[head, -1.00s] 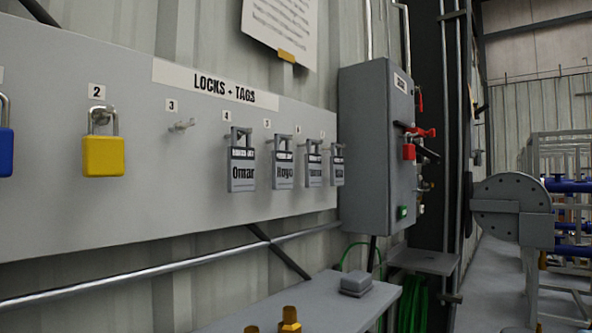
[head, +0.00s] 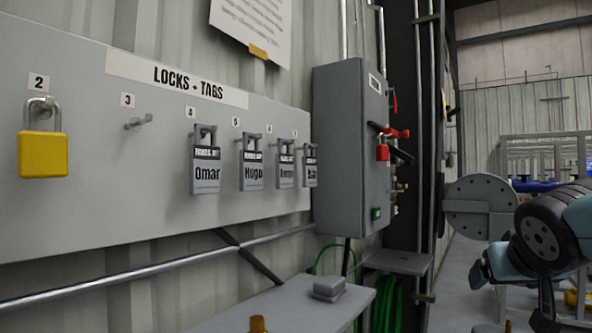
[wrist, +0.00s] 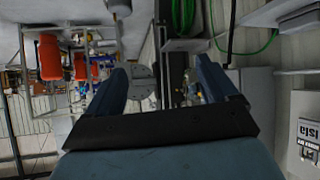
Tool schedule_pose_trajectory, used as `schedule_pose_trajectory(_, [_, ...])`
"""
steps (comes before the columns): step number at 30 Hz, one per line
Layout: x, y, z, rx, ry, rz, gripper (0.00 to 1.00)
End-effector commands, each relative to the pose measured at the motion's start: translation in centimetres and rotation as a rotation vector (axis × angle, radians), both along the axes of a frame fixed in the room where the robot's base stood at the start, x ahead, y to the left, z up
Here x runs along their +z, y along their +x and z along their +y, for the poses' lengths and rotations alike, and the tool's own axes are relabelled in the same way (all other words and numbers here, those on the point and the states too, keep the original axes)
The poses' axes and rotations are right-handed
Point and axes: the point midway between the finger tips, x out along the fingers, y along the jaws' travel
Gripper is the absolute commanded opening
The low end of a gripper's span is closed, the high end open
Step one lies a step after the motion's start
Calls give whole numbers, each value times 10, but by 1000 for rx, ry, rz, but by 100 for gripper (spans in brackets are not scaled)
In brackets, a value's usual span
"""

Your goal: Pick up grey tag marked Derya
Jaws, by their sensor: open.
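Several grey lock-shaped tags hang in a row on the grey board. The Omar tag (head: 205,174) is leftmost, then the Hugo tag (head: 251,171). The third tag (head: 284,172) has small, hard-to-read lettering that seems to say Derya. The last tag (head: 310,173), partly overlapped in this slanted view, seems to read Isla; a tag reading Isla shows at the right edge of the wrist view (wrist: 308,140). My gripper (wrist: 166,85) is open and empty in the wrist view, apart from the tags. In the head view my arm is at the lower right.
The LOCKS + TAGS board (head: 100,215) also holds a yellow padlock (head: 43,155) and an empty hook (head: 138,122) at 3. A bench (head: 290,312) stands below.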

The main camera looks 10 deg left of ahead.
Motion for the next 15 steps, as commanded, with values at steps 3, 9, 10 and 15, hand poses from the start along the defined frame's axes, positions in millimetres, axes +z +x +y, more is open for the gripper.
schedule_pose_trajectory(3, [53,50,21,72,8,-211,92])
schedule_pose_trajectory(9, [134,105,87,309,86,-502,92])
schedule_pose_trajectory(10, [144,110,99,354,102,-535,92])
schedule_pose_trajectory(15, [184,120,178,665,216,-647,92])
